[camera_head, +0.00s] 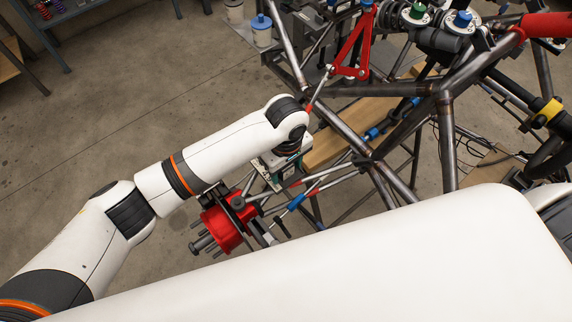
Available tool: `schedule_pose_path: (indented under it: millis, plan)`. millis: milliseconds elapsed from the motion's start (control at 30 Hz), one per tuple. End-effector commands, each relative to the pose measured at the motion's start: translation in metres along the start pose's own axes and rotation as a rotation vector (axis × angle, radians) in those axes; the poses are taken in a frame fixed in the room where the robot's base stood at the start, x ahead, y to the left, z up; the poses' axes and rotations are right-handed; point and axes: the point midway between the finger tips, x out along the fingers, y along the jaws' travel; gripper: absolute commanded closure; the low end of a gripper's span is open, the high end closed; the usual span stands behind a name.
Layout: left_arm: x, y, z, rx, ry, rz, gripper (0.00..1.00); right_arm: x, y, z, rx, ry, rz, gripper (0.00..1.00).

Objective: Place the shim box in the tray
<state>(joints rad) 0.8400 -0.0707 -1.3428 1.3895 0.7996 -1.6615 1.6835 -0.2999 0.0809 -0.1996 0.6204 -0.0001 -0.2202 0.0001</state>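My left arm reaches in from the left, and its wrist bends down beside the tube chassis (443,140). My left gripper (272,177) is below the wrist, close to the red hub (222,228) and the suspension rods. Its fingers are small and partly hidden, so I cannot tell if they are open or shut, or if they hold anything. I cannot make out the shim box or the tray in this view. My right gripper is not in view.
A wooden board (345,142) lies below the chassis tubes. A red bracket (355,48) stands above them. Two lidded containers, one with a blue lid (261,28), stand at the top. Shelving (45,30) is at the upper left. The concrete floor at left is clear.

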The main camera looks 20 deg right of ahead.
Motion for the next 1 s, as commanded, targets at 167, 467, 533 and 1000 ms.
schedule_pose_path:
  millis: [167,467,533,1000]
  plan:
    - [-0.003,0.0,0.001,0.001,-0.001,0.0,0.44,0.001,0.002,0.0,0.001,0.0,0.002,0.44]
    - [-0.052,-0.001,0.0,0.001,-0.001,-0.006,0.44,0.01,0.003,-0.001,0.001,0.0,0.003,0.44]
    - [-0.068,-0.001,0.0,0.001,-0.001,-0.005,0.44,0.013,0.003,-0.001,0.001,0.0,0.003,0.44]
    - [-0.123,0.0,0.0,0.0,0.0,0.0,0.44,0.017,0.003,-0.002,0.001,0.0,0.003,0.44]
